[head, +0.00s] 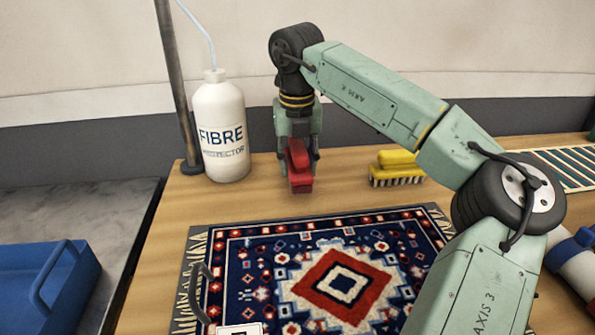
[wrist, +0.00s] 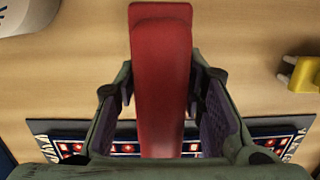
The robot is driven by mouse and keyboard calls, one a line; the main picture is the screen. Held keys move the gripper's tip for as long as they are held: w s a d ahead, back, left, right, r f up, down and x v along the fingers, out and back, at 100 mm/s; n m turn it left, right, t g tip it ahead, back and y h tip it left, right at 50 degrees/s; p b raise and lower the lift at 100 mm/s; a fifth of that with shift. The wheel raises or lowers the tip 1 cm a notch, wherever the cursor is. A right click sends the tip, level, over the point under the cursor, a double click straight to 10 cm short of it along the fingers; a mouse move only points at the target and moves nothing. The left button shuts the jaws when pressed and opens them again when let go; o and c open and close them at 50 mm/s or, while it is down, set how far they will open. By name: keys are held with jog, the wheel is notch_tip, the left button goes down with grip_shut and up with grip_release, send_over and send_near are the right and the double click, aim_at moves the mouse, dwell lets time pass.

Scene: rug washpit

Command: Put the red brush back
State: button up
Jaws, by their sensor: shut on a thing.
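My gripper (head: 298,148) is shut on the red brush (head: 300,182) and points down over the back of the wooden table, between the white bottle and the yellow brush. In the wrist view the red brush (wrist: 161,60) runs lengthwise between the two fingers of my gripper (wrist: 160,97). Its far end sticks out beyond them. I cannot tell whether its underside touches the table or hangs just above it. Its bristles do not show.
A white FIBRE PROTECTOR bottle (head: 220,130) stands left of my gripper, near a dark pole (head: 175,80). A yellow brush (head: 398,168) lies to the right. A patterned rug (head: 270,245) lies in front. A blue tray (head: 60,290) is at far left. Bare wood (head: 245,205) surrounds the brush.

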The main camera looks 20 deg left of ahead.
aim_at(297, 144)
jog(key=shift+s+f, duration=0.1)
jog(key=shift+f, duration=1.65)
jog(key=o, duration=1.2)
jog(key=r, duration=0.4)
jog(key=s+r, duration=0.1)
jog(key=r, duration=0.7)
jog(key=shift+s+d+r, duration=0.1)
jog(key=shift+s+d, duration=0.1)
